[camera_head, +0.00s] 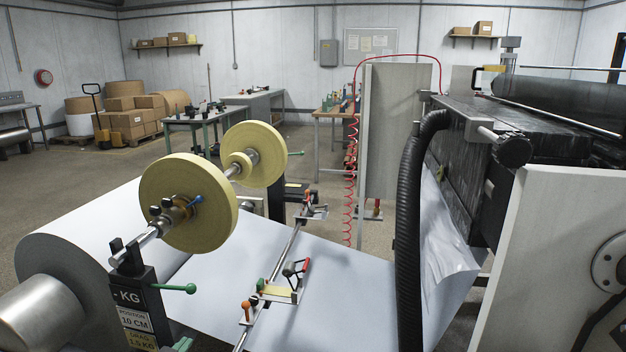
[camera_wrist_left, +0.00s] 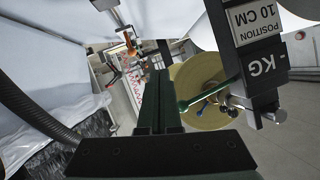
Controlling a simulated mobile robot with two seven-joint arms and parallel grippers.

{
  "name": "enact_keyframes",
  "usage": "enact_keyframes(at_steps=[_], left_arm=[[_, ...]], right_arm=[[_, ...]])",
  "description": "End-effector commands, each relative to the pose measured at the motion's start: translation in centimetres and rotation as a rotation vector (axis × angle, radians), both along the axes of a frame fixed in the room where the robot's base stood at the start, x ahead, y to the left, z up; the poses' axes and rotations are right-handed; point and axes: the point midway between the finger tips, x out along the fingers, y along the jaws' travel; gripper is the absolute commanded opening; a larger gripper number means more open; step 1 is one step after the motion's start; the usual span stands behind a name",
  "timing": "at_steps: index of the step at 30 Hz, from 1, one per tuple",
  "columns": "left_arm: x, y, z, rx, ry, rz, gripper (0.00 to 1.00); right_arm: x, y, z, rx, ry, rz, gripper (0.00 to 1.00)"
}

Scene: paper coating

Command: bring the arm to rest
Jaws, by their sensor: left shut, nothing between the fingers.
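My left gripper (camera_wrist_left: 160,76) shows in the left wrist view, its two dark green fingers pressed together with nothing between them. In that view the fingers appear beside the round end of a green lever (camera_wrist_left: 210,92) on the black stand (camera_wrist_left: 262,70); I cannot tell whether they touch. The same lever (camera_head: 176,287) and stand (camera_head: 133,285) are at the lower left in the head view. My left arm is not clearly seen there; at most a small green part shows at the bottom edge. My right gripper is in neither view.
A shaft with two yellow discs (camera_head: 185,205) spans above the large white paper roll (camera_head: 85,225). The paper web (camera_head: 335,290) runs right, under a rail with small clamps (camera_head: 278,290). A black hose (camera_head: 408,220) and the dark machine (camera_head: 500,140) stand at the right.

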Motion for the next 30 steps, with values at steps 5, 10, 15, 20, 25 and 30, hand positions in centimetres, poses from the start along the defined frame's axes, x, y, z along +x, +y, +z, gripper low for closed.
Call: enact_keyframes(at_steps=[5, 10, 15, 20, 25, 30], left_arm=[[-9.0, -5.4, -9.9, -0.064, 0.128, -0.075, 0.0], [-17.8, -9.7, -15.6, -0.141, 0.235, -0.12, 0.0], [-24.5, -12.5, -18.3, -0.208, 0.316, -0.14, 0.0], [-29.7, -14.5, -19.7, -0.266, 0.381, -0.144, 0.0], [-30.3, -14.1, -16.1, -0.269, 0.384, -0.131, 0.0], [-30.7, -13.3, -13.1, -0.265, 0.382, -0.112, 0.0]], right_arm=[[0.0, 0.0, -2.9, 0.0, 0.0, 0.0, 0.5], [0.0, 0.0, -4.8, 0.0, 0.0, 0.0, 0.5], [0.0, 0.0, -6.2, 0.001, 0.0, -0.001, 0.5], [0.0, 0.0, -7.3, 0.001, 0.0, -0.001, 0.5], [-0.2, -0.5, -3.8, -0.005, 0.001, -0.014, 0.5], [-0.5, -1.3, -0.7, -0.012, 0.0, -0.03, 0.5]])
